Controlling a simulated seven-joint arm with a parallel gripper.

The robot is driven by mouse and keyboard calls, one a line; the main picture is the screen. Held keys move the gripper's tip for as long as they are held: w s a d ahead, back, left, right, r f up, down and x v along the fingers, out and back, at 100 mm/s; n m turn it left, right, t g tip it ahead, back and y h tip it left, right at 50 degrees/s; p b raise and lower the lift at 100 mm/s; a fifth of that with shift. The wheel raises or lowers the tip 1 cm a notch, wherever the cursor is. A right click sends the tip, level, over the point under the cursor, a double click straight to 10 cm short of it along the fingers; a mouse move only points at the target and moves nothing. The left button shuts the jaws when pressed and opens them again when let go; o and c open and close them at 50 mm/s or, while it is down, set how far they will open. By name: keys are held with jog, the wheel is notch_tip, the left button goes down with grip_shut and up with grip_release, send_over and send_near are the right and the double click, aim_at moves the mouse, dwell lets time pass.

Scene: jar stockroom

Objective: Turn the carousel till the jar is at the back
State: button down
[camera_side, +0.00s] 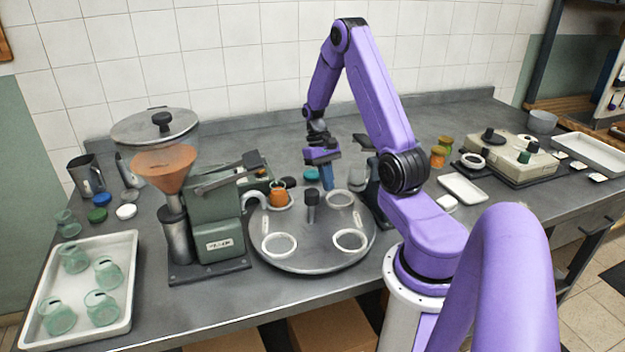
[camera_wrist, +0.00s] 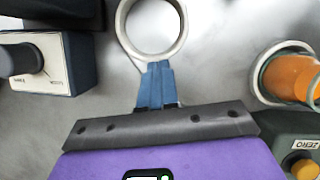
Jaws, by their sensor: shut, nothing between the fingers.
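The carousel (camera_side: 313,252) is a round grey turntable with white ring seats and a dark upright knob (camera_side: 312,206) at its middle. The jar (camera_side: 279,198) has orange contents and sits in the back-left ring, close to the green machine. The jar also shows at the right of the wrist view (camera_wrist: 288,78), inside its ring. My gripper (camera_side: 328,188) is shut and empty, with blue fingers pointing down over the carousel's back part. In the wrist view the shut fingertips (camera_wrist: 158,66) are just short of an empty ring (camera_wrist: 121,30). Whether they touch the carousel, I cannot tell.
A dark-columned device (camera_side: 372,192) stands close at the right. A tray of empty jars (camera_side: 120,312) lies front left.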

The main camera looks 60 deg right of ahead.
aim_at(349, 199)
jog(key=shift+s+m+t+y, duration=0.4)
jog(key=shift+s+m, duration=1.1)
jog(key=shift+s, duration=0.45)
jog(key=shift+s+a+m+t+y, duration=0.15)
jog(key=shift+s+a+m+t, duration=0.05)
jog(key=shift+s+m, duration=0.5)
jog(key=shift+s+a+m+t+y, duration=0.2)
jog(key=shift+s+m, duration=0.4)
jog(key=shift+s, duration=0.2)
jog(key=shift+d, duration=0.15)
jog(key=shift+w+d, duration=0.2)
jog(key=shift+d, duration=0.05)
jog(key=w+d, duration=0.1)
jog(key=d, duration=0.2)
jog(key=shift+w, duration=0.4)
jog(key=v, duration=1)
jog(key=shift+a, duration=0.25)
jog(key=shift+r, duration=0.1)
